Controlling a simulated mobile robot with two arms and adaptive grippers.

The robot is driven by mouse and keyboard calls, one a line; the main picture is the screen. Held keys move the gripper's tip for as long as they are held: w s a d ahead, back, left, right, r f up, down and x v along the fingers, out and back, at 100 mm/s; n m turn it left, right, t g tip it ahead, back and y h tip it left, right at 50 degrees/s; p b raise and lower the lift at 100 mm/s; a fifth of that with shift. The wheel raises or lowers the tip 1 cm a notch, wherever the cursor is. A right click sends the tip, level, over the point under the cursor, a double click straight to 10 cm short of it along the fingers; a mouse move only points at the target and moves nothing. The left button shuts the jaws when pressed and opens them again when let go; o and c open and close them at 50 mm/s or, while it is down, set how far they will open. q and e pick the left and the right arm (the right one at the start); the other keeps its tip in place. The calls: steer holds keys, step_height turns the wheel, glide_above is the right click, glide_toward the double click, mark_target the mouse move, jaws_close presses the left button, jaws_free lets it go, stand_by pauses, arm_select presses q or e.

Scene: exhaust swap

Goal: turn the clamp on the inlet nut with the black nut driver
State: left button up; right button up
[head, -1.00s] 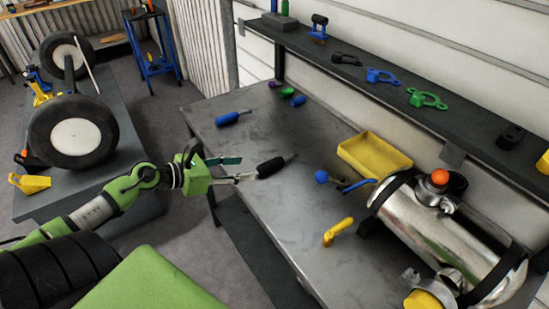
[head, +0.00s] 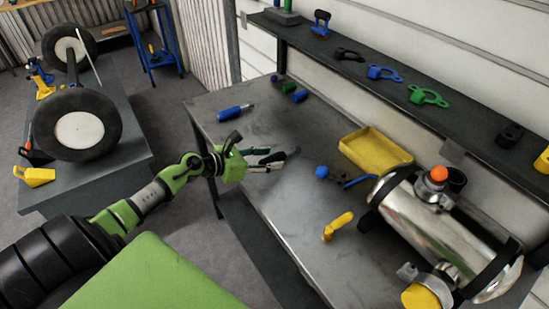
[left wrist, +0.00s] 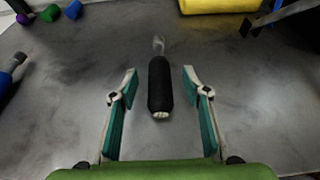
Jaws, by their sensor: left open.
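The black nut driver (left wrist: 160,85) lies on the table, its metal shaft pointing away from my left gripper in the left wrist view. My left gripper (left wrist: 160,74) is open, one finger on each side of the handle with a gap on both sides. In the head view the left gripper (head: 270,160) is low at the table's left part and partly hides the driver (head: 275,158). The silver exhaust canister (head: 432,231) lies at the right, with an orange-topped clamp fitting (head: 439,175) and a yellow-ended fitting (head: 425,295). I cannot tell which is the inlet. My right gripper is not in view.
A yellow tray (head: 375,150) stands behind the driver. A blue-handled tool (head: 322,172) and a yellow tool (head: 338,225) lie near the canister. A blue driver (head: 235,112) lies at the far left. The grey table (head: 270,205) is bare in front of the driver.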

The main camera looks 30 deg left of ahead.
mark_target(280, 157)
arm_select(q)
steer(key=shift+x, duration=1.35)
jaws_close()
steer(key=shift+r, duration=0.15)
